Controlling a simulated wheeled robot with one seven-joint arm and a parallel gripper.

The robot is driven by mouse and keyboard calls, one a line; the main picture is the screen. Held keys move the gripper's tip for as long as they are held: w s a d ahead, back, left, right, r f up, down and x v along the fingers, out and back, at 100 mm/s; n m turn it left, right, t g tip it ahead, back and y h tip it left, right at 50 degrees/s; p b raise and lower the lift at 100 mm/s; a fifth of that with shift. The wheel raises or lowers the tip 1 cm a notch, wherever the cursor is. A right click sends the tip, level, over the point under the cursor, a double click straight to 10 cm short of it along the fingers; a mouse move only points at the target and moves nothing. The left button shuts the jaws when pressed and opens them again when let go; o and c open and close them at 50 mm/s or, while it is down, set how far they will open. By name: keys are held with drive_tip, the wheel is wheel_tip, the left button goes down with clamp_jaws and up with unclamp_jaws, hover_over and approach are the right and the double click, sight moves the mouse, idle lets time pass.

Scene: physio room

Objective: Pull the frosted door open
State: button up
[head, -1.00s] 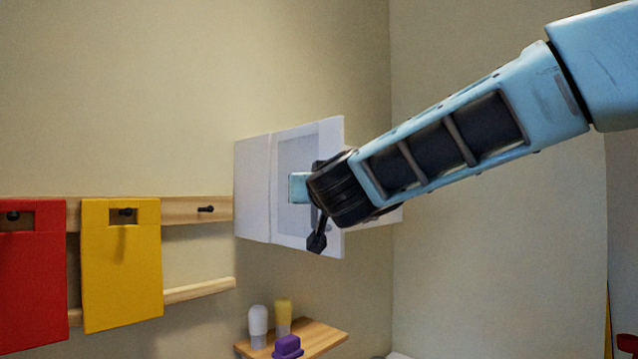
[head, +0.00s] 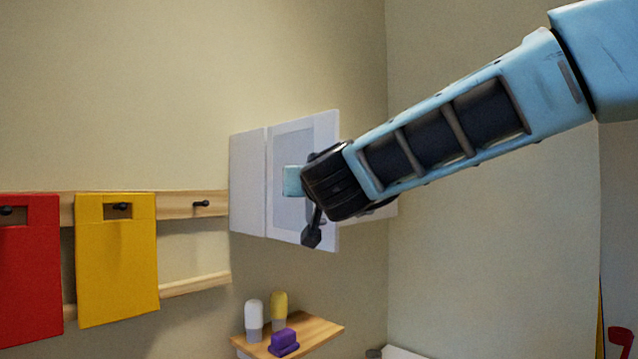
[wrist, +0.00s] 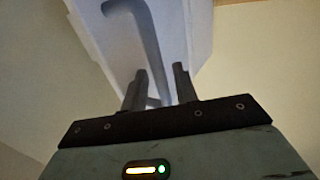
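A white wall cabinet (head: 248,182) hangs near the corner in the head view. Its frosted door (head: 296,142) has a grey panel in a white frame. The door's right edge seems to stand out from the cabinet part behind it, but my arm hides much of this. A gap shows beside the right finger; contact is unclear.
A small wooden shelf (head: 318,330) below the cabinet holds a white bottle (head: 253,315), a yellow bottle (head: 279,306) and a purple block (head: 284,341). Red (head: 30,270) and yellow (head: 117,270) boards hang on a wooden rail at left. The wall right of the cabinet is bare.

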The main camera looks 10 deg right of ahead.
drive_tip(key=s+b, duration=0.4)
drive_tip(key=s, duration=1.2)
drive_tip(key=shift+s+d+b, duration=0.2)
drive_tip(key=shift+s+b, duration=0.15)
drive_tip(key=shift+b, duration=0.05)
drive_tip(key=s+a+f+n+g+y+b, duration=0.2)
drive_tip(key=a+f+n+g+b, duration=0.1)
drive_tip(key=f, duration=0.8)
drive_tip(key=s+a+f+n+g+y+b, duration=0.2)
drive_tip(key=s+a+f+g+y+b, duration=0.15)
drive_tip(key=f, duration=0.75)
drive_tip(key=s+a+f+n+g+y+b, duration=0.1)
drive_tip(key=a+f+n+g+y+b, duration=0.15)
drive_tip(key=f, duration=0.95)
drive_tip(key=s+d+f+g+h+b, duration=0.3)
drive_tip(key=s+d+f, duration=0.3)
drive_tip(key=f, duration=0.5)
drive_tip(key=s+d+f+g+h+b, duration=0.3)
drive_tip(key=s+d+f+g, duration=0.3)
drive_tip(key=f, duration=0.5)
drive_tip(key=shift+s+d+f+h, duration=0.25)
drive_tip(key=shift+s+d+h, duration=0.3)
drive_tip(key=shift+s+h, duration=0.5)
drive_tip(key=shift+s+a, duration=0.15)
